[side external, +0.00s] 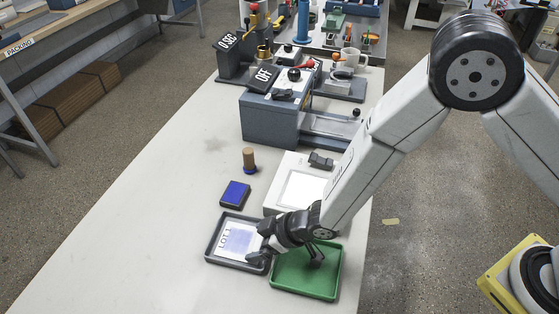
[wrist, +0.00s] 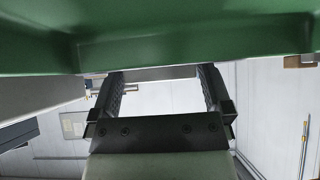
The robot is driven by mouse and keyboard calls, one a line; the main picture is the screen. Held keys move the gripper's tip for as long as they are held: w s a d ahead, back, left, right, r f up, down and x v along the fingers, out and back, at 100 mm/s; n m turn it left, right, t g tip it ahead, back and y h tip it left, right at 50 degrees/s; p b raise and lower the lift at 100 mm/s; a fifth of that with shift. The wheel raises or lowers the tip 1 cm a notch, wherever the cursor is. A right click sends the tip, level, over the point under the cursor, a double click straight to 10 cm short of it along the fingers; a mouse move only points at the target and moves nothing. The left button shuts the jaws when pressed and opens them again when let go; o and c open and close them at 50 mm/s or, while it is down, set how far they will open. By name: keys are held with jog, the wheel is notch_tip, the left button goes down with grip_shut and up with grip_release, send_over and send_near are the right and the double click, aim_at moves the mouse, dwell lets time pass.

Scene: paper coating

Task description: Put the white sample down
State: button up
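The white sample (side external: 236,240) is a pale sheet with dark lettering and a bluish patch. It lies in the dark tray (side external: 213,244) in the side view. My gripper (side external: 286,258) is low over the adjoining rims of the dark tray and the green tray (side external: 330,284). One finger is at the sample's right edge, the other over the green tray. In the wrist view my gripper (wrist: 160,92) has its fingers wide apart. A bright white area shows between them; I cannot tell what it is. Contact between finger and sample cannot be made out.
A blue pad (side external: 235,194) and a wooden-handled stamp (side external: 249,160) lie behind the dark tray. A white plate device (side external: 281,195) stands behind the green tray, with a grey-blue machine (side external: 270,120) farther back. The table's left side is clear.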

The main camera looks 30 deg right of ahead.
jog(key=shift+r, duration=0.15)
jog(key=shift+s+d+r, duration=0.3)
jog(key=shift+d+r, duration=0.05)
jog(key=shift+r, duration=0.2)
jog(key=v, duration=1)
jog(key=shift+d, duration=0.25)
jog(key=shift+s+r, duration=0.15)
jog(key=d+m+h, duration=0.1)
jog(key=d, duration=0.2)
jog(key=w+d+r+m+h, duration=0.1)
jog(key=d, duration=0.2)
jog(key=w+d+r, duration=0.1)
jog(key=d, duration=0.1)
jog(key=shift+w+d+m+h, duration=0.25)
jog(key=shift+d+m+h, duration=0.15)
jog(key=s+d+r+m+g+h, duration=0.1)
jog(key=s+d+r+m+h, duration=0.1)
jog(key=d, duration=0.7)
jog(key=s+d+r+m+g+h, duration=0.1)
jog(key=s+d+m, duration=0.3)
jog(key=d, duration=0.5)
jog(key=shift+s+r+m+g+h, duration=0.25)
jog(key=shift+r+m+g+h, duration=0.15)
jog(key=shift+r+g, duration=0.3)
